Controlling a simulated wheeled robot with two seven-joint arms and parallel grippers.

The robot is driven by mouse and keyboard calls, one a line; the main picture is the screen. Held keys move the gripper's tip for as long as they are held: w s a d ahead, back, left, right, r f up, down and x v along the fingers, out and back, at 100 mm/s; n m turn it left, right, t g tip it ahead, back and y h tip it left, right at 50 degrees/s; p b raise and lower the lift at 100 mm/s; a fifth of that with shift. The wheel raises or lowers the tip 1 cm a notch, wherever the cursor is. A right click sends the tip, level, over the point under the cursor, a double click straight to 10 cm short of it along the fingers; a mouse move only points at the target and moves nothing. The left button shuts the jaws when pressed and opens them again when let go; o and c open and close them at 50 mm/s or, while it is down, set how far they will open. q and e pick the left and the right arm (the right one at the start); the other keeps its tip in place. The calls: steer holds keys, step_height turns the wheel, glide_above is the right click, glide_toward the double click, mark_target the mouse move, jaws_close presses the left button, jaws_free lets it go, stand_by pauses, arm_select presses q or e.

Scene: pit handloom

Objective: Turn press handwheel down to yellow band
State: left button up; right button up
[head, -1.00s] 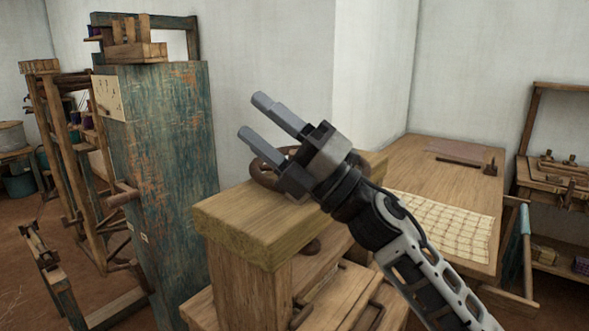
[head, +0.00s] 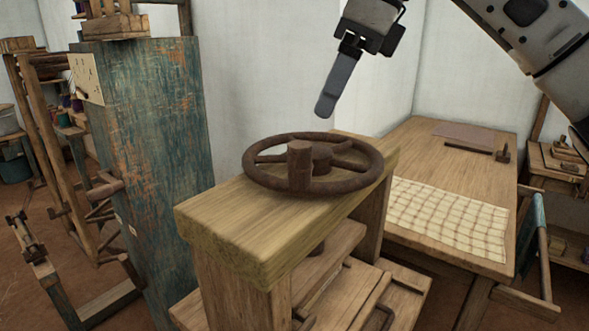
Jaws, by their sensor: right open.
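The press handwheel (head: 365,158) is a rusty brown spoked wheel with an upright knob on its near side. It lies flat on top of the wooden press beam (head: 235,215). My right gripper (head: 326,106) is above the wheel, pointing down, apart from it and empty. Its fingers overlap in this view, so the gap between them does not show. No yellow band can be made out. My left gripper is not in view.
A worn blue-green cabinet (head: 150,130) stands left of the press. A wooden table (head: 440,160) with a checked cloth (head: 450,220) is at the right. A wooden loom frame (head: 40,130) stands far left. The space above the wheel is free except for my right arm.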

mark_target(290, 187)
steer(key=x, duration=1.2)
jaws_close()
steer(key=shift+a, duration=0.1)
steer(key=shift+a, duration=0.25)
